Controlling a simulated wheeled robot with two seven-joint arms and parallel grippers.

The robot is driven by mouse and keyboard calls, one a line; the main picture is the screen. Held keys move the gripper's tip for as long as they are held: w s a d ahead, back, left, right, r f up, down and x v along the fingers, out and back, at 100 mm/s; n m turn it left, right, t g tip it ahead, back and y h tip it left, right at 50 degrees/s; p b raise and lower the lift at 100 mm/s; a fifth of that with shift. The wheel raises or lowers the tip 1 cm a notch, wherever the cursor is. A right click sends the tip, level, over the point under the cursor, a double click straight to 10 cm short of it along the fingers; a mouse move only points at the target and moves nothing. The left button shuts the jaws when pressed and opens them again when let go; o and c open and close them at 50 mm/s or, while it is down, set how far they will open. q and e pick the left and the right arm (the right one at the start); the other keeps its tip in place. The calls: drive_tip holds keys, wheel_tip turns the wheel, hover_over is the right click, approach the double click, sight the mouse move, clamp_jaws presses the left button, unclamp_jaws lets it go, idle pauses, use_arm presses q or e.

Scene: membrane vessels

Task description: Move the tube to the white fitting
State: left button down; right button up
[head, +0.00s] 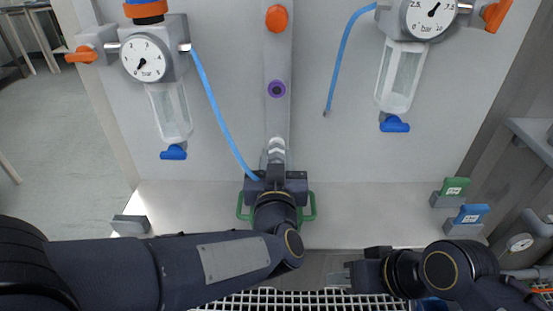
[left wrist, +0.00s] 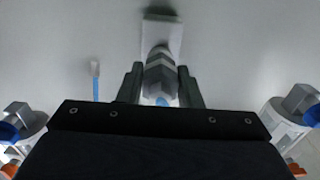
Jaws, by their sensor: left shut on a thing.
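The blue tube (head: 215,103) runs from the left gauge unit down to my left gripper (head: 275,172). My left gripper is shut on the tube near its lower end, and a bit of blue shows between its fingers in the left wrist view (left wrist: 160,90). The pale grey-white fitting (head: 277,150) is at the gripper's tips, in line with the central strip. It also shows between the fingers in the left wrist view (left wrist: 160,72). Whether the tube end touches or enters it is hidden. My right gripper (head: 347,275) is low right, apart from the panel; its jaw opening is unclear.
A second blue tube (head: 343,55) hangs free right of the central strip. Gauge units (head: 148,60) and (head: 430,15) flank the strip, with a purple ring (head: 276,89) and orange knob (head: 277,18) on it. Green and blue blocks (head: 470,214) sit at right.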

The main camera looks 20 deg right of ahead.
use_arm(q)
drive_tip(key=shift+w+d, duration=0.15)
drive_tip(key=shift+w, duration=0.35)
drive_tip(key=c, duration=0.9)
unclamp_jaws()
drive_tip(key=p+v, duration=0.1)
drive_tip(key=v, duration=0.6)
drive_tip(key=shift+s, duration=0.4)
